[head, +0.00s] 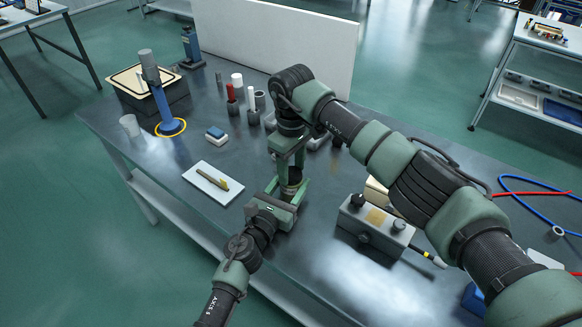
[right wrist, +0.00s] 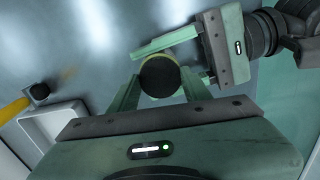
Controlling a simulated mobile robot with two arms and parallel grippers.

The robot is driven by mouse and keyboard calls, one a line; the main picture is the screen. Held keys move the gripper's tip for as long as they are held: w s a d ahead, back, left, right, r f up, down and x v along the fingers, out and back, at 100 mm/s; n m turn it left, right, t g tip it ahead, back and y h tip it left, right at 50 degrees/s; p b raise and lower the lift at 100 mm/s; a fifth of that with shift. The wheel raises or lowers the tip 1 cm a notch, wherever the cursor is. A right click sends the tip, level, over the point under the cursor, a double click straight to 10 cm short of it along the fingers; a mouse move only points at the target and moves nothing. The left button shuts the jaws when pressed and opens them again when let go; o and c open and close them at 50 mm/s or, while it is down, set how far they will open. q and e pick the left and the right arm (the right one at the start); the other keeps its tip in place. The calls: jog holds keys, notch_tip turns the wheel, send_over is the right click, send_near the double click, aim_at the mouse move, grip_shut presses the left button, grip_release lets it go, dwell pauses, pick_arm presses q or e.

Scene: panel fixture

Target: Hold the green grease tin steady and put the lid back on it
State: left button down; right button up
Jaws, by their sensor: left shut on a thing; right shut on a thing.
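My left gripper (head: 285,195) comes in low from the front and is shut on the grease tin (head: 292,188), which stands at the middle of the bench. Only a small dark and tan part of the tin shows between the fingers. My right gripper (head: 291,168) points down from above, directly over the tin. In the right wrist view its fingers (right wrist: 160,92) are shut on a round dark lid (right wrist: 159,77), with a yellowish rim around it. The left gripper (right wrist: 168,58) reaches in there from the upper right. I cannot tell whether the lid touches the tin.
A white tray (head: 196,182) with a brass-coloured tool (head: 222,183) lies left of the grippers. A grey control box (head: 374,223) stands close on the right. Several cylinders, including a red one (head: 232,101), stand behind. A white panel (head: 300,40) edges the bench's back.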

pick_arm(q)
jog(key=shift+f, duration=0.1)
pick_arm(e)
jog(key=shift+a+r, duration=0.1)
jog(key=o, duration=1.3)
jog(key=shift+r, duration=2.2)
jog(key=shift+c, duration=0.4)
